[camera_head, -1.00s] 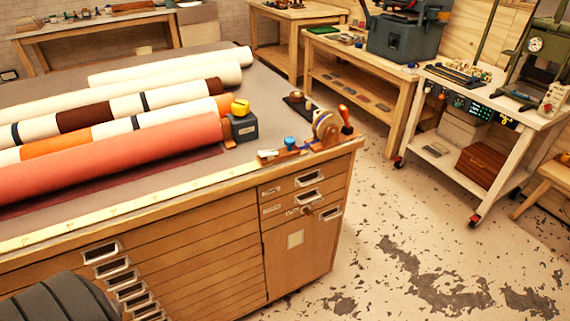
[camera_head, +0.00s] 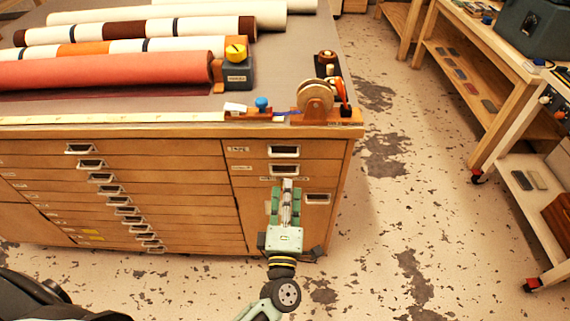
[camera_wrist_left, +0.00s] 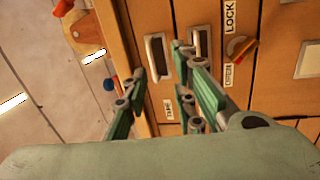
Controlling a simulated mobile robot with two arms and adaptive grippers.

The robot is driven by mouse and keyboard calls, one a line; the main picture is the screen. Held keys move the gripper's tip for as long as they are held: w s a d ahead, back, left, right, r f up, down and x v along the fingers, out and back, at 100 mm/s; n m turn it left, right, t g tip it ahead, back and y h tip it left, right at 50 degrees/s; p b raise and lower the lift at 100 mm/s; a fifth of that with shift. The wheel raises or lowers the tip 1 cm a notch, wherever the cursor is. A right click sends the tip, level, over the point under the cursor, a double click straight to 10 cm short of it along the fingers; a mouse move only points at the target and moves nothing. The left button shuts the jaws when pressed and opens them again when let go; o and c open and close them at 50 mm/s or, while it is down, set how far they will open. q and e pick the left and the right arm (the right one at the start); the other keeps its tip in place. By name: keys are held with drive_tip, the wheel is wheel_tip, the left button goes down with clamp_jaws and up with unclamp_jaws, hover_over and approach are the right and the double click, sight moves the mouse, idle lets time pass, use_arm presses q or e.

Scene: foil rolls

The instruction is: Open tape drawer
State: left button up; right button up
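The wooden cabinet (camera_head: 130,205) has a right column with two small drawers, the upper drawer (camera_head: 255,152) and the lower drawer (camera_head: 255,170), above a door. The upper drawer's metal handle (camera_head: 284,151) also shows in the left wrist view (camera_wrist_left: 157,57). The lower drawer's handle (camera_head: 284,169) shows there too (camera_wrist_left: 200,45), partly behind a finger. A small label (camera_wrist_left: 168,108) sits beside the upper handle, hard to read. Both drawers look shut. My left gripper (camera_head: 287,187) is open and empty in front of the column, its fingers (camera_wrist_left: 165,75) pointing at the handles. My right gripper is out of view.
A knob (camera_wrist_left: 242,48) and a "LOCK" label (camera_wrist_left: 230,17) are beside the lower drawer. A tape dispenser (camera_head: 316,97) stands on the cabinet's front edge. Foil rolls (camera_head: 120,68) lie on top. The floor (camera_head: 400,220) right of the cabinet is clear.

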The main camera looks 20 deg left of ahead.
use_arm(q)
drive_tip(key=shift+n+y, duration=0.4)
drive_tip(key=shift+n, duration=0.3)
drive_tip(key=x, duration=0.2)
drive_tip(key=r+p+x, duration=0.1)
drive_tip(key=x, duration=0.5)
drive_tip(key=shift+s+a+r, duration=0.15)
drive_tip(key=shift+a+r, duration=0.1)
drive_tip(key=shift+a, duration=0.1)
clamp_jaws()
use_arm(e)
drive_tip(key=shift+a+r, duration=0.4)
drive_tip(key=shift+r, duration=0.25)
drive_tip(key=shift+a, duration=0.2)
